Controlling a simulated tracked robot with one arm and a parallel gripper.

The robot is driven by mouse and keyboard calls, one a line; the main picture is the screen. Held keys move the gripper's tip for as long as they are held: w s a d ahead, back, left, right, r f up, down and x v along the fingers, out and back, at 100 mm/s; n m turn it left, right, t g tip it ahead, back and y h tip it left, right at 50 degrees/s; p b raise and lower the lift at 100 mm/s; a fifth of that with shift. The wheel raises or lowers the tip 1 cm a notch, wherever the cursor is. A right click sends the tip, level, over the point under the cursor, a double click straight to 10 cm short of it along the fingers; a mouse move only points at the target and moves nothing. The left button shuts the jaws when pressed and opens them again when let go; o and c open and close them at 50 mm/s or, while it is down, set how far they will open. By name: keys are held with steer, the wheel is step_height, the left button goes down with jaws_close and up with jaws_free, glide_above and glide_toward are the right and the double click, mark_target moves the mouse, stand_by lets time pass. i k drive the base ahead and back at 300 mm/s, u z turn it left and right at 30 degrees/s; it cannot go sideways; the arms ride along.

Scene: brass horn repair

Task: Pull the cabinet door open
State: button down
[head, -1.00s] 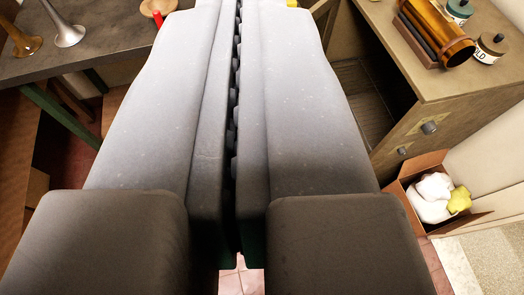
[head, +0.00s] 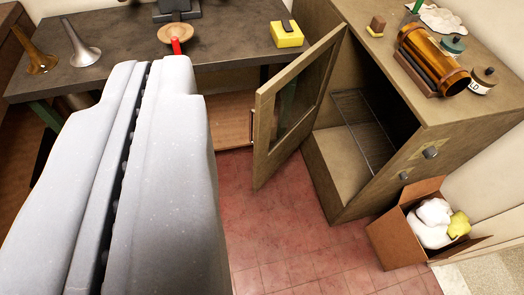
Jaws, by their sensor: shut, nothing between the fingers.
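The cabinet (head: 350,205) stands right of centre in the head view. Its door (head: 266,140), a tan frame around a dark glass pane, stands wide open, swung out to the left. The opening shows a dark interior with a rack-like floor panel (head: 366,130). A small handle shows at the door's free edge. My gripper (head: 146,75) is the large grey pair of fingers at the left. The fingers are shut together with nothing between them. It appears left of the door, apart from it in the picture. It hides part of the floor and bench front.
A dark bench (head: 230,62) at the back holds horn bells (head: 82,45), a wooden dish (head: 180,33) and a yellow box (head: 287,36). An amber cylinder (head: 435,55) and jars sit on the cabinet top. A carton (head: 395,240) stands by the cabinet. Red floor tiles are clear in front.

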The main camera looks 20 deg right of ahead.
mark_target(266, 162)
steer(key=i, duration=1)
